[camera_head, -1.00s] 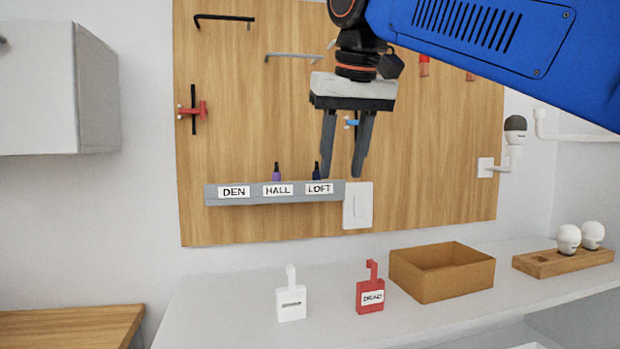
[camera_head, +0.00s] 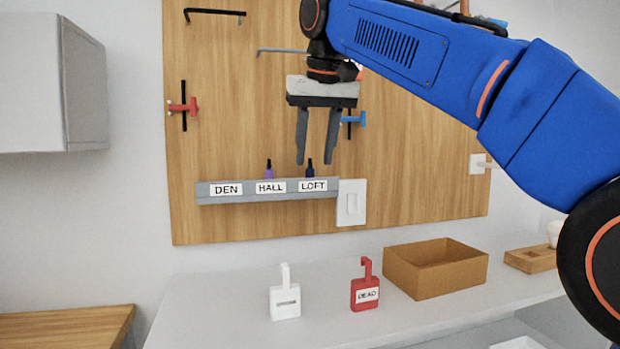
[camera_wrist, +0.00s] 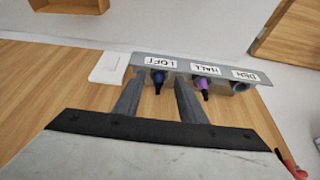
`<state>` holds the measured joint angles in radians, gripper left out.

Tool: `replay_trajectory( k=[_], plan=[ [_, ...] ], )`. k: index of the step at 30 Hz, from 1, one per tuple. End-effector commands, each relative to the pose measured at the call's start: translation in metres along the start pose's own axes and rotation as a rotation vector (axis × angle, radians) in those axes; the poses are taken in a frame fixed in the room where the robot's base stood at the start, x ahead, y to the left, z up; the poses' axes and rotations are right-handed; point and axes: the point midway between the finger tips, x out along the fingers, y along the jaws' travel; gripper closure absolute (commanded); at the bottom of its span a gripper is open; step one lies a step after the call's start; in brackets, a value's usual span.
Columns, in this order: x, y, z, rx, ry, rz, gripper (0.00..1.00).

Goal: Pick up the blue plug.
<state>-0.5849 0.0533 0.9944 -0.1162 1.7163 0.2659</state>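The blue plug (camera_head: 309,168) is a small dark blue piece standing in the LOFT place of the grey labelled rail (camera_head: 255,200) on the wooden board. It also shows in the wrist view (camera_wrist: 158,82), between the two finger lines. A purple plug (camera_head: 268,169) stands in the HALL place, left of it in the head view. The DEN place shows an empty socket (camera_wrist: 241,88) in the wrist view. My gripper (camera_head: 314,160) is open and empty, with its fingertips pointing down near the top of the blue plug. Whether a finger touches the plug cannot be told.
A white switch plate (camera_head: 351,203) is right of the rail. A white tag (camera_head: 285,302), a red DEAD tag (camera_head: 365,292) and an open brown box (camera_head: 436,268) stand on the counter below. A red clamp (camera_head: 184,107) and a blue clamp (camera_head: 352,120) hang on the board.

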Motion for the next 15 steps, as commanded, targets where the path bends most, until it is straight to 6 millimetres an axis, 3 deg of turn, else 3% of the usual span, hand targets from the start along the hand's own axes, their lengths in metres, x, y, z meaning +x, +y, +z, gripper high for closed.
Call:
replay_trajectory(
  k=[15],
  plan=[
    [0.019, 0.001, -0.026, 0.0, -0.001, 0.001, 0.63]
  ],
)
